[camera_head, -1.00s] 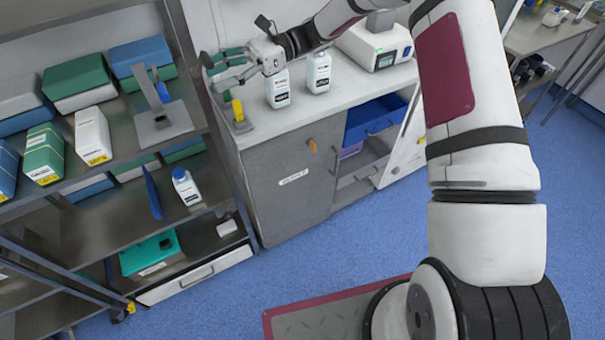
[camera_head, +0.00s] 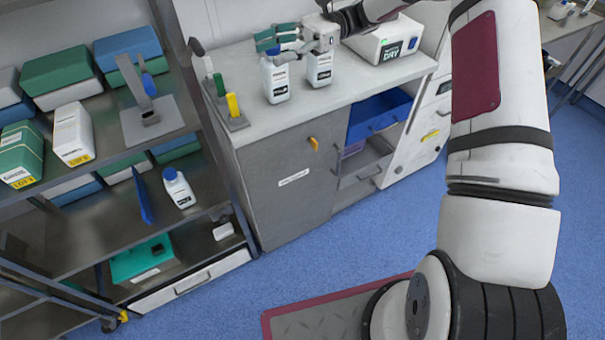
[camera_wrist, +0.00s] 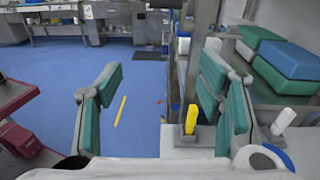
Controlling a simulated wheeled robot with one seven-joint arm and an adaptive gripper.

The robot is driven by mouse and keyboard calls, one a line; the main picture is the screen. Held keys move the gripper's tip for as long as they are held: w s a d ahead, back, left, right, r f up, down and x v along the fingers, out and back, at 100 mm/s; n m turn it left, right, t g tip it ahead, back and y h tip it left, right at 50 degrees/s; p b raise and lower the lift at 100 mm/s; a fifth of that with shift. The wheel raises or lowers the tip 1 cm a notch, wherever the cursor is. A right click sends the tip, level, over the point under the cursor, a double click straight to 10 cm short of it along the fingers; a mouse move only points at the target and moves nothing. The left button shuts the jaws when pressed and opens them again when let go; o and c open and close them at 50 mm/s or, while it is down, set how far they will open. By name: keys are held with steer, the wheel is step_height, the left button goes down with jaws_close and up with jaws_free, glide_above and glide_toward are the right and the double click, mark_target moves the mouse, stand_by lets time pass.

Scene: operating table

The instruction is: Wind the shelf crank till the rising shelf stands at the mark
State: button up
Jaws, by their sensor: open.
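A dark crank-like arm with a rounded knob (camera_head: 196,46) shows beside the right post of the metal rack (camera_head: 185,60). I take it for the shelf crank, but it is small. I cannot tell which shelf is the rising one, and I make out no mark. My gripper (camera_head: 268,45) has teal finger pads. It is over the counter, to the right of the knob and apart from it, near the two white bottles. In the wrist view my gripper (camera_wrist: 160,76) has its fingers wide apart, with nothing held between them.
A stand with a green lever and a yellow lever (camera_head: 233,105) is at the counter's left end. White bottles (camera_head: 275,82) (camera_head: 319,70) stand below my gripper. A grey plate with a blue-gripped lever (camera_head: 150,122) and boxes (camera_head: 73,135) sit on the rack. Blue floor (camera_head: 290,265) lies clear.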

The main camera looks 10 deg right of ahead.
mark_target(191, 56)
steer(key=s+f+n+t+h+b, duration=0.1)
steer(key=s+f+n+h+b, duration=0.4)
steer(key=s+b, duration=0.6)
steer(key=s+f+n+t+h+b, duration=0.1)
steer(key=s+f+n+h+b, duration=0.3)
steer(key=s+f+h+b, duration=0.4)
steer(key=shift+s+d+f+n+b, duration=0.4)
steer(key=shift+s+f+b, duration=0.95)
steer(key=shift+b, duration=0.75)
steer(key=shift+r, duration=0.15)
steer(key=w+a+r+m+g+y+p, duration=0.1)
steer(key=w+a+r+m+y+p, duration=0.15)
steer(key=w+r+p, duration=0.3)
steer(key=w+a+r+m+g+y+p, duration=0.1)
steer(key=w+a+r+m+y+p, duration=0.2)
steer(key=r, duration=0.4)
steer(key=w+d+r+m+y+p, duration=0.2)
steer(key=w+r+y+p, duration=0.2)
steer(key=w+p, duration=0.25)
steer(key=w+d+r+m+y+p, duration=0.3)
steer(key=w+r+y+p, duration=0.15)
steer(key=w, duration=0.25)
steer(key=p+x, duration=0.2)
steer(key=x, duration=1.2)
steer(key=shift+w+f+p, duration=0.2)
steer(key=shift+f+p, duration=0.15)
steer(key=shift+f, duration=0.35)
